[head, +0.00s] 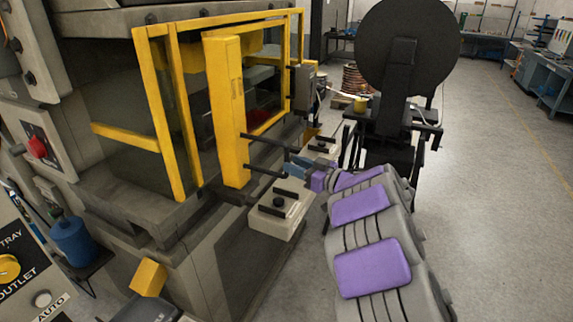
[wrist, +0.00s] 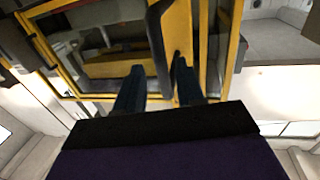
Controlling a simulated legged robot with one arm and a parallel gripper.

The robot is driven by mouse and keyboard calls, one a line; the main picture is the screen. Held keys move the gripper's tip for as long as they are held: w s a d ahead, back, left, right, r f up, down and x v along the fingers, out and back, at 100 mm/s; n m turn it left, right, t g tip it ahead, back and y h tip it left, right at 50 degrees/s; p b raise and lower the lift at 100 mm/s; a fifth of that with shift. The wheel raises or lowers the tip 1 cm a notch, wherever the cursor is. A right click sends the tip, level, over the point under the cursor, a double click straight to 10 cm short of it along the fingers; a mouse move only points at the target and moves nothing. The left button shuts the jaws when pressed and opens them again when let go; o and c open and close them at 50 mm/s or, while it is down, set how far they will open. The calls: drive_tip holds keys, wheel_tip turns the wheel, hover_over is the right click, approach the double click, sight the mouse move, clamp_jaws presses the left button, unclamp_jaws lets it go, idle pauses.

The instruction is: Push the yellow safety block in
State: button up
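The tall yellow safety block (head: 229,115) stands upright at the front of the caged press in the head view. Two dark rods stick out from its side toward my gripper. My gripper (head: 290,165) is to the right of the block, close to the rods; contact cannot be told. In the wrist view, the two dark fingers of my gripper (wrist: 160,88) are apart, and nothing is clearly held. Yellow upright parts (wrist: 181,40) and a dark bar (wrist: 159,45) show just beyond the fingertips.
The yellow press frame (head: 160,110) surrounds the opening. A small grey pedestal (head: 280,210) stands below my gripper. A smaller yellow box (head: 149,277) is at the lower left. A black reel (head: 408,50) stands behind my arm. Open floor (head: 490,200) lies to the right.

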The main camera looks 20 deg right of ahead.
drive_tip(key=shift+x, duration=1.85)
drive_tip(key=shift+c, duration=0.4)
drive_tip(key=shift+s+r, duration=0.1)
clamp_jaws()
